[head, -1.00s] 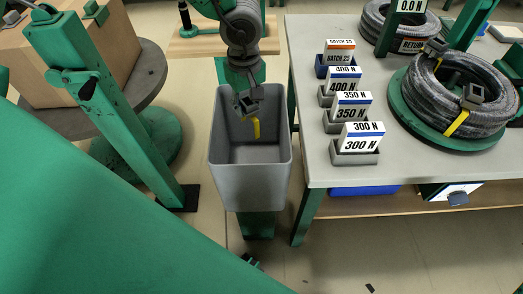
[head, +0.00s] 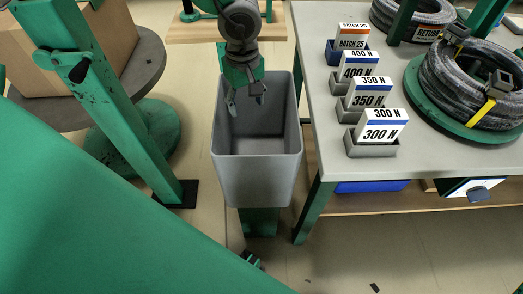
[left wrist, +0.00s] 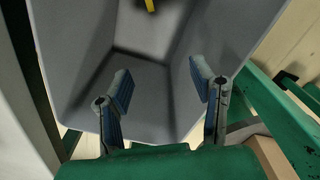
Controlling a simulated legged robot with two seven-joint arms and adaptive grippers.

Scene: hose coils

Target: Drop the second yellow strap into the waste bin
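Another yellow strap (head: 480,112) with a grey buckle is around the dark hose coil (head: 448,75) on the table. My right gripper is out of view.
Holders with white cards (head: 380,127) stand along the near left part of the grey table (head: 440,165). A second coil (head: 425,12) lies behind. A carton on a round stand (head: 140,75) and green posts are at the left.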

